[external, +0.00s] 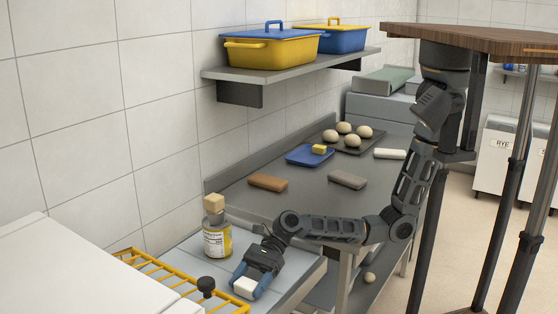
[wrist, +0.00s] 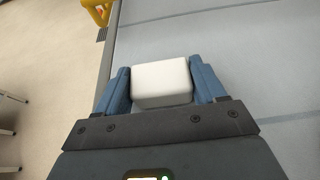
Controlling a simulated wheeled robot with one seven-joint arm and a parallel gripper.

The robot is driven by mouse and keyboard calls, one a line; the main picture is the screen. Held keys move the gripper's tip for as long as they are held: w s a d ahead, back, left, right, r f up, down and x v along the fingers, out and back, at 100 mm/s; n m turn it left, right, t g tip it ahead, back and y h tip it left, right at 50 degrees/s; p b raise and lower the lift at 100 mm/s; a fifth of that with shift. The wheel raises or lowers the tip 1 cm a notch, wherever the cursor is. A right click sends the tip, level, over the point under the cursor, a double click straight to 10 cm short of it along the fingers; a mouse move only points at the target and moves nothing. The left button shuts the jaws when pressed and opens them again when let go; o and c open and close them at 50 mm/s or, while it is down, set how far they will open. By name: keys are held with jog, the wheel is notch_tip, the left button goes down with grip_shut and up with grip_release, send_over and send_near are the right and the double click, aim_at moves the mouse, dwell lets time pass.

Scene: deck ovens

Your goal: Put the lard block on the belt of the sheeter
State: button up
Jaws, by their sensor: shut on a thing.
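The white lard block (external: 244,287) is held between the blue fingers of my gripper (external: 250,281). In the wrist view, the block (wrist: 161,84) sits between both fingers, which press on its left and right sides. The pale grey-blue belt (external: 292,268) of the sheeter lies under my gripper, at the front of the external view. In the wrist view, the belt (wrist: 265,65) fills the area beyond and right of the block. The block is over the belt near its edge; I cannot tell whether it touches the belt.
A yellow wire guard (external: 140,262) with a black knob (external: 206,284) stands close left of my gripper. The steel bench (external: 300,205) carries several blocks, a blue board (external: 300,157) and a dough tray (external: 375,143).

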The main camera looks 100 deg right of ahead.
jog(key=shift+f, duration=0.1)
jog(key=o, duration=1.1)
jog(key=shift+c, duration=0.2)
jog(key=v, duration=1.2)
